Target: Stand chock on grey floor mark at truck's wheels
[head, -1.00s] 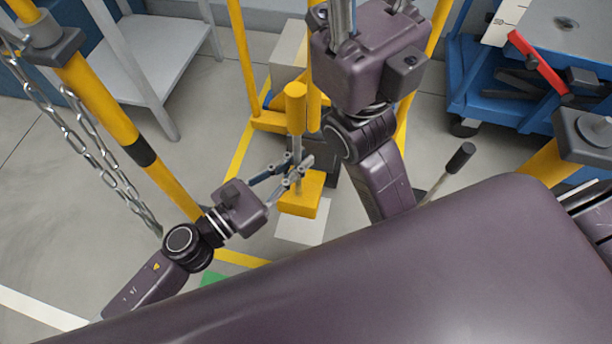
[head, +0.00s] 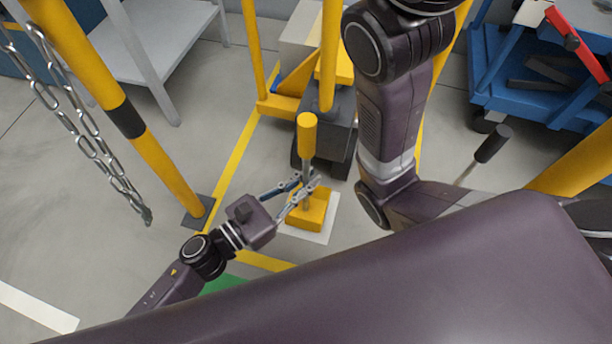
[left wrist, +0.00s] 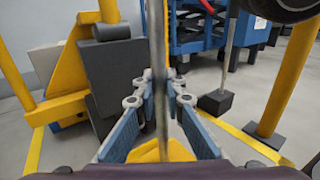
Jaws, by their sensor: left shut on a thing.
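The chock is a yellow block (head: 305,214) with a thin grey post and a yellow grip (head: 307,136) on top. My left gripper (head: 308,188) is shut on the chock's post, just above the block. In the left wrist view the post stands between the fingers, and the yellow block (left wrist: 160,152) shows below them. The chock looks upright over the pale grey floor mark (head: 325,228); I cannot tell whether it touches the floor. The yellow truck (head: 285,104) with dark wheels (head: 341,162) stands just behind. My right gripper is out of view.
A yellow and black post with a chain (head: 130,120) stands left. A grey shelf (head: 150,45) is at the back left. A blue cart (head: 535,85) is at the back right. A rod with a black grip (head: 493,143) stands right. Yellow lines (head: 235,160) border the bay.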

